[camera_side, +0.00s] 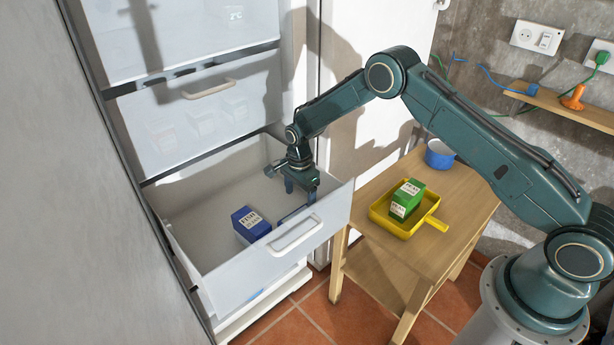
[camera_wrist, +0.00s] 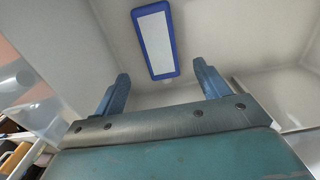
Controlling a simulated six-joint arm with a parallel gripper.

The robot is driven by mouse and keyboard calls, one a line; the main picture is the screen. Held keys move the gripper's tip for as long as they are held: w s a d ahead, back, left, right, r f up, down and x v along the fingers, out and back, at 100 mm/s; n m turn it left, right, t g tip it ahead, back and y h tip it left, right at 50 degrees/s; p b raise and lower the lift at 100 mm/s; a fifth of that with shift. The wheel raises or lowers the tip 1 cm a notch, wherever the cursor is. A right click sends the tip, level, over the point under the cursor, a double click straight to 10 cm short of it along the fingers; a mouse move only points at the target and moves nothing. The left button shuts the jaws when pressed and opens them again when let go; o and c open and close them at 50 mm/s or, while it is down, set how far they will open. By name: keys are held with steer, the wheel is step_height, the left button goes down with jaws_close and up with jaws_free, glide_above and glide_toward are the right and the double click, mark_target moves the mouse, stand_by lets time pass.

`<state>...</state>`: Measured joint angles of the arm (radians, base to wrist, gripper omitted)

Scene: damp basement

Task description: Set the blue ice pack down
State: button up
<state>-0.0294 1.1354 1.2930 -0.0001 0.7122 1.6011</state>
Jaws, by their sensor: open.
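The blue ice pack (camera_wrist: 154,40), a flat blue slab with a white face, lies in the open freezer drawer (camera_side: 190,250) in the wrist view. It shows ahead of and apart from my fingertips. In the side view only a blue strip of the ice pack (camera_side: 290,215) shows, low in the drawer near its front wall, partly hidden by my gripper. My gripper (camera_side: 300,193) points down inside the drawer above it. In the wrist view my gripper (camera_wrist: 160,69) has its fingers spread wide with nothing between them.
A dark blue box (camera_side: 250,225) stands in the drawer, left of my gripper. Closed drawers (camera_side: 200,115) are above. To the right, a wooden table (camera_side: 455,205) holds a yellow tray (camera_side: 432,224) with a green box (camera_side: 407,198), and a blue pot (camera_side: 439,154). The drawer's back left floor is clear.

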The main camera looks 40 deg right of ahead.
steer(key=shift+r, duration=1.7)
steer(key=shift+r, duration=0.1)
steer(key=s+r+n+t, duration=0.1)
steer(key=s+r+n, duration=0.25)
steer(key=r, duration=0.55)
steer(key=s+d+r+n+t, duration=0.1)
steer(key=s+r+n, duration=0.1)
steer(key=s+r, duration=0.5)
steer(key=s+r+n+t, duration=0.1)
steer(key=s+r+n, duration=0.15)
steer(key=r, duration=0.85)
steer(key=s+r+n+t, duration=0.1)
steer(key=s+r+n, duration=0.55)
steer(key=s, duration=0.65)
steer(key=s+n+t, duration=0.1)
steer(key=s+n, duration=0.2)
steer(key=s, duration=1)
steer(key=shift+s+d+r+t, duration=0.15)
steer(key=shift+s+d+t, duration=0.05)
steer(key=shift+d+t, duration=0.15)
steer(key=shift+n, duration=0.25)
